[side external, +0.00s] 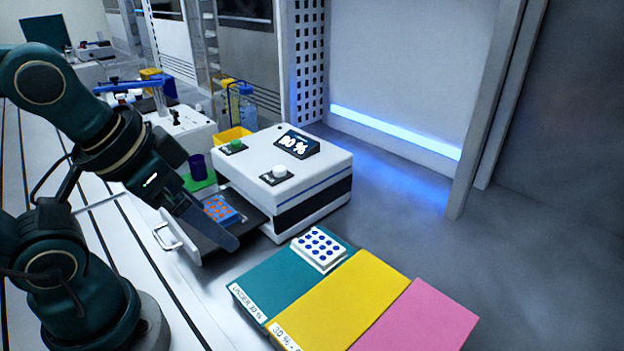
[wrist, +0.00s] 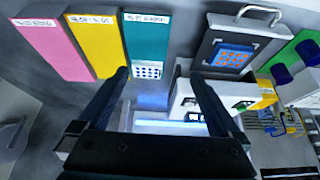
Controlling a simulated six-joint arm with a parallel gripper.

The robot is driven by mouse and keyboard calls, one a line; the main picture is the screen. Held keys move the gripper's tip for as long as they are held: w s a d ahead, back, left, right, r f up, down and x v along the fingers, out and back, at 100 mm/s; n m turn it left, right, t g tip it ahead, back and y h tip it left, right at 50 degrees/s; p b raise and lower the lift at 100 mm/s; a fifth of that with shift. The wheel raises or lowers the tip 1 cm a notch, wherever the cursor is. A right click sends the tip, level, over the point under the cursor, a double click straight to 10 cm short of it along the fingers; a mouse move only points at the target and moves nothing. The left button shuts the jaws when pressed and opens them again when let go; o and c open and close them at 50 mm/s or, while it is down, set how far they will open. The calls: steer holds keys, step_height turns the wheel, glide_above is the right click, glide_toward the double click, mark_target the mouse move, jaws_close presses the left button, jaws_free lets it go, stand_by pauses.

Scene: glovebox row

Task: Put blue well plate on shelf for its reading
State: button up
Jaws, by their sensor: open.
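The blue well plate (side external: 221,210), with orange wells, lies in the pulled-out drawer (side external: 256,217) of a white reader (side external: 318,187). In the wrist view the blue plate (wrist: 232,58) is whole, right of my fingers. My gripper (side external: 228,240) is open and empty, its fingers slanting down over the drawer in the side view. In the wrist view the gripper (wrist: 161,74) has a wide gap between its fingers. Three flat coloured panels lie in front of the reader: teal (side external: 268,281), yellow (side external: 340,300) and pink (side external: 420,320). The reader's display (side external: 297,145) shows a percentage, 80 or 90 %.
A white plate with blue wells (side external: 319,249) sits at the teal panel's far end. The teal and yellow panels have percentage labels, partly legible. A dark blue cup (side external: 197,166) stands on a green mat (side external: 200,182) beside the drawer. Grey bench right of the reader is clear.

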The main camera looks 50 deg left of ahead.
steer(key=shift+r, duration=0.15)
stand_by(0.3)
step_height(320, 180, up, 4)
steer(key=n+g, duration=0.5)
steer(key=n, duration=1.3)
glide_above(214, 208)
step_height(214, 208, down, 16)
steer(key=shift+f, duration=0.1)
steer(key=c, duration=1.4)
